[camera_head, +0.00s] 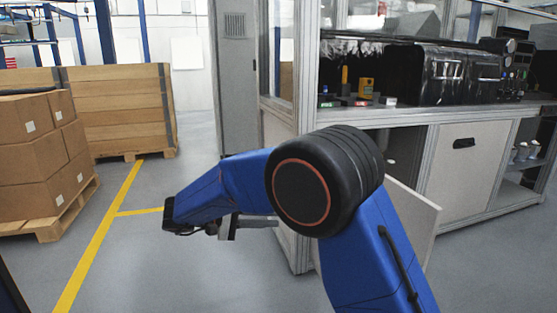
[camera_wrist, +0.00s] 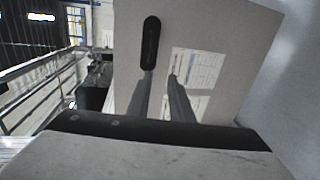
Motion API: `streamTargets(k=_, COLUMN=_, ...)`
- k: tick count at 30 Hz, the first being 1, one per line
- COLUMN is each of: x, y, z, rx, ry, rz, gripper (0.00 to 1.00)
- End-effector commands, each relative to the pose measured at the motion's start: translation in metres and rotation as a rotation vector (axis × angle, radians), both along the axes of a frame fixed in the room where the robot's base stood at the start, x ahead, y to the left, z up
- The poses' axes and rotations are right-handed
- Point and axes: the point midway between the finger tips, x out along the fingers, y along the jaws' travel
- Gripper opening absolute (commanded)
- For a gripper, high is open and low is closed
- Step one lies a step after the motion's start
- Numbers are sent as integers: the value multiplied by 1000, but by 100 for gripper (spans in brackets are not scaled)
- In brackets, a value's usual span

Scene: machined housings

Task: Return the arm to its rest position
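My blue arm (camera_head: 225,190) with its black joint is bent and reaches out to the left, in front of the workbench. In the head view my gripper is mostly hidden behind the arm; only grey parts show below it. In the wrist view two grey fingers of my gripper (camera_wrist: 161,77) stand apart with nothing between them, so it is open. They point towards a pale panel (camera_wrist: 225,30) with a black slot handle (camera_wrist: 151,42). The left finger overlaps the handle's lower end in the picture; I cannot tell whether they touch.
An open pale door panel (camera_head: 418,215) shows behind my arm. The workbench (camera_head: 440,113) carries black machined housings (camera_head: 440,75). A closed cabinet front (camera_head: 470,165) is on the right. Cardboard boxes (camera_head: 30,155) on a pallet stand left. Floor between pallet and arm is clear.

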Motion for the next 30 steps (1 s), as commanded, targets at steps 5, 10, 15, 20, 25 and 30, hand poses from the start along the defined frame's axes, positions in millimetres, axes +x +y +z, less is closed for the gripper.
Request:
streamTargets(k=5, x=12, y=-10, z=7, rx=29, ry=-57, rz=26, gripper=20)
streamTargets(k=10, x=29, y=-23, z=16, rx=72, ry=-139, rz=71, gripper=20)
streamTargets(k=15, x=51, y=-39, z=31, rx=133, ry=-249, rz=132, gripper=20)
streamTargets(k=20, x=77, y=-59, z=52, rx=214, ry=-381, rz=213, gripper=20)
streamTargets(k=25, x=109, y=-86, z=89, rx=350, ry=-571, rz=345, gripper=20)
streamTargets(k=30, x=133, y=-110, z=134, rx=533, ry=-755, rz=521, gripper=20)
